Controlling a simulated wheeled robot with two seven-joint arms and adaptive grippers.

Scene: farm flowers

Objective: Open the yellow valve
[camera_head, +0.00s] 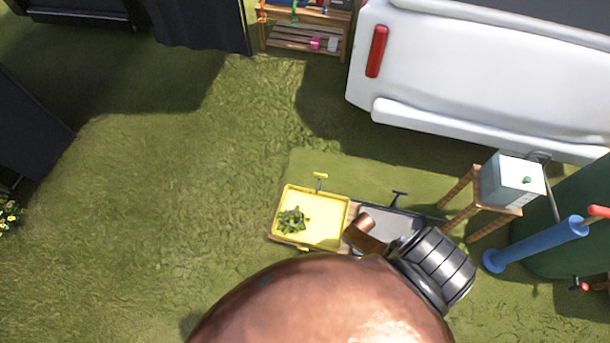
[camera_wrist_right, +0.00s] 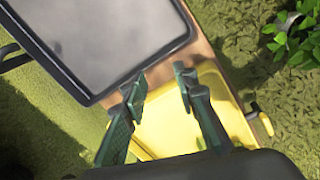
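A yellow surface (camera_wrist_right: 165,135) shows below my right gripper (camera_wrist_right: 157,80) in the right wrist view. That gripper's two green-padded fingers are apart, with nothing seen between them. I cannot tell whether it touches the surface. In the head view I cannot pick out the right gripper. My left gripper is in neither view.
A grey tray (camera_head: 390,219) stands beside the yellow one; it also shows in the wrist view (camera_wrist_right: 110,45). A leafy plant (camera_head: 292,221) is in the yellow tray. A blue pipe (camera_head: 535,245) with red handles (camera_head: 599,211) and a white box (camera_head: 512,181) stand right. Grass left is open.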

